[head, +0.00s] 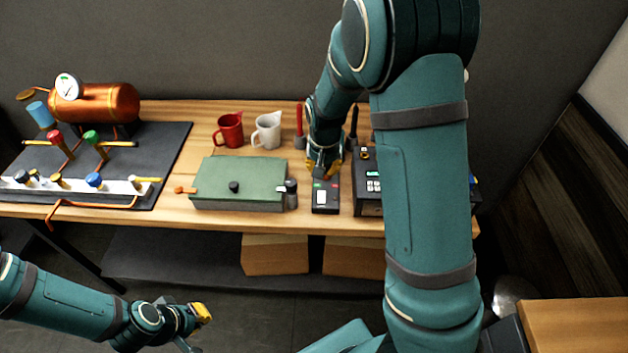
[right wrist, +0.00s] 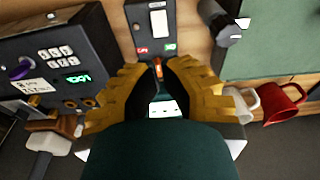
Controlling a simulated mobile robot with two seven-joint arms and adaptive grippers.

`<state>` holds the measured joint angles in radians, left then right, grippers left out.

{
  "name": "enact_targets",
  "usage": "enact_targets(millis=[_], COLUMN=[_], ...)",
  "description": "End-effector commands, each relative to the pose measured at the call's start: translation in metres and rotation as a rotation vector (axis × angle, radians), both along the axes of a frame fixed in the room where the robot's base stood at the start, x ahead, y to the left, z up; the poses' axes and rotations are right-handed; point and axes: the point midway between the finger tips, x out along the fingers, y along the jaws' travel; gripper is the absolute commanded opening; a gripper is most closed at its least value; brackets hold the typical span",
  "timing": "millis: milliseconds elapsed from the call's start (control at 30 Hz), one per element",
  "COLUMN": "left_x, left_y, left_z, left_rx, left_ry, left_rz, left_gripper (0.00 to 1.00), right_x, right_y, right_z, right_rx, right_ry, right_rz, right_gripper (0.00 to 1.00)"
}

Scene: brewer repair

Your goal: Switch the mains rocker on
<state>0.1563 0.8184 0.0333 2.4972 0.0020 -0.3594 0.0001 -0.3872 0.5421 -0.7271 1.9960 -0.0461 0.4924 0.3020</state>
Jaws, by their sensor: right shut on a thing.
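The dark switch box (head: 325,197) stands near the front of the bench, with a white plate and small red and green marks. In the right wrist view the box (right wrist: 155,28) shows its white plate, a red label and a green label. I cannot tell the rocker's position. My right gripper (head: 323,168) is at the back end of the box; in the right wrist view its yellow fingers (right wrist: 160,82) are close together around a small dark piece with an orange tip (right wrist: 158,70), partly hidden. My left gripper (head: 197,318) is low in front of the bench, away from the box.
A green case (head: 240,180) stands left of the box, and a dark keypad unit (head: 367,190) right of it, partly behind my arm. A red mug (head: 229,130) and a white mug (head: 267,130) stand behind. A copper boiler (head: 100,102) is at far left.

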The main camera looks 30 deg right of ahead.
Motion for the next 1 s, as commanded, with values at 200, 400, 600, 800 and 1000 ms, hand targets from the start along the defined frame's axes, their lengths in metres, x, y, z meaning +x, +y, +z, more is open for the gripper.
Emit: enact_targets(millis=[200, 400, 600, 800, 1000], left_x=[0.000, 0.000, 0.000, 0.000, 0.000], left_y=[0.001, 0.001, 0.000, 0.000, 0.001], left_z=[0.004, 0.004, 0.003, 0.000, -0.005], left_rx=[0.000, 0.000, 0.000, 0.000, 0.001], left_ry=[-0.001, -0.001, -0.001, -0.001, -0.001], left_rz=[0.001, 0.001, 0.001, 0.001, 0.003], left_gripper=[0.00, 0.00, 0.00, 0.00, 0.00], right_x=[0.007, 0.006, 0.007, 0.009, 0.014], right_y=[-0.012, -0.012, -0.012, -0.014, -0.018], right_z=[0.032, 0.032, 0.028, 0.001, -0.038], right_rx=[-0.010, -0.010, -0.010, -0.011, -0.011], right_ry=[-0.009, -0.008, -0.006, -0.003, -0.002], right_rz=[-0.041, -0.042, -0.042, -0.042, -0.043], right_gripper=[0.00, 0.00, 0.00, 0.00, 0.00])
